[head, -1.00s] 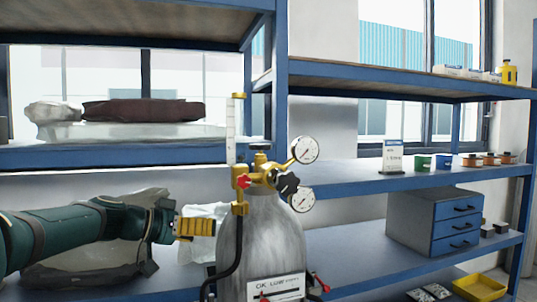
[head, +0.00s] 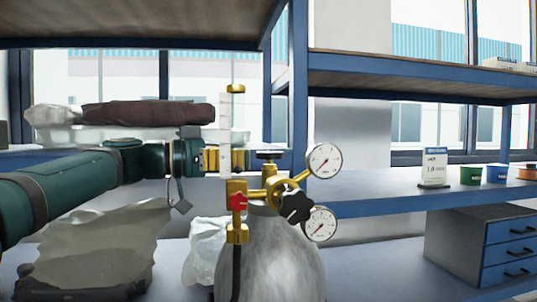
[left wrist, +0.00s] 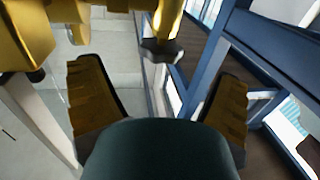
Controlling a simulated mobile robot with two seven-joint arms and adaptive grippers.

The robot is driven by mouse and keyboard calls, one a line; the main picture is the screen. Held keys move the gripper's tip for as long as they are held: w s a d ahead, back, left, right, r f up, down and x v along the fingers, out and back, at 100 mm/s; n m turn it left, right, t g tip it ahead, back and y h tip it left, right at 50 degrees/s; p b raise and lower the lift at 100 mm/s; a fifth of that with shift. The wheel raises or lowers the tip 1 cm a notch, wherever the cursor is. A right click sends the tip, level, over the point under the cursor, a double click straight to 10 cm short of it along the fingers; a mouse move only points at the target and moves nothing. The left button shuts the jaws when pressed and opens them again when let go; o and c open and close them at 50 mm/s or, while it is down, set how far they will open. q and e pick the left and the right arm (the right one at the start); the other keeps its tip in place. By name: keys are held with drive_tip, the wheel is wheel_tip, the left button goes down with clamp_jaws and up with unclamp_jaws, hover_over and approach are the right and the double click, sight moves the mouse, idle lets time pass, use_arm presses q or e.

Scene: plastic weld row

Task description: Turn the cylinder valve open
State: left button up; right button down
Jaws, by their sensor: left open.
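The grey gas cylinder (head: 270,262) stands upright in the head view, with brass fittings on top. Its dark, flat valve handwheel (head: 269,155) sits above the brass body. A dark faceted knob on a brass stem, apparently this handwheel (left wrist: 161,50), shows beyond my fingers in the left wrist view. My left gripper (head: 243,159) is open, its yellow fingers just left of the handwheel and at about its height. The clear flowmeter tube (head: 225,130) crosses in front of the fingers. In the left wrist view the left gripper (left wrist: 158,88) has nothing between its fingers. My right gripper is out of view.
Two round gauges (head: 324,160), a black star knob (head: 296,206) and a red knob (head: 238,202) crowd the brass regulator. Blue shelving (head: 298,100) stands behind. Bagged items (head: 95,245) lie on the lower shelf, and a drawer box (head: 480,248) is at right.

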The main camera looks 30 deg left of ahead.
sight(268, 152)
use_arm(q)
drive_tip(key=x, duration=0.6)
drive_tip(key=shift+w+d+p, duration=0.1)
drive_tip(key=shift+w+p, duration=0.1)
drive_tip(key=shift+p, duration=0.15)
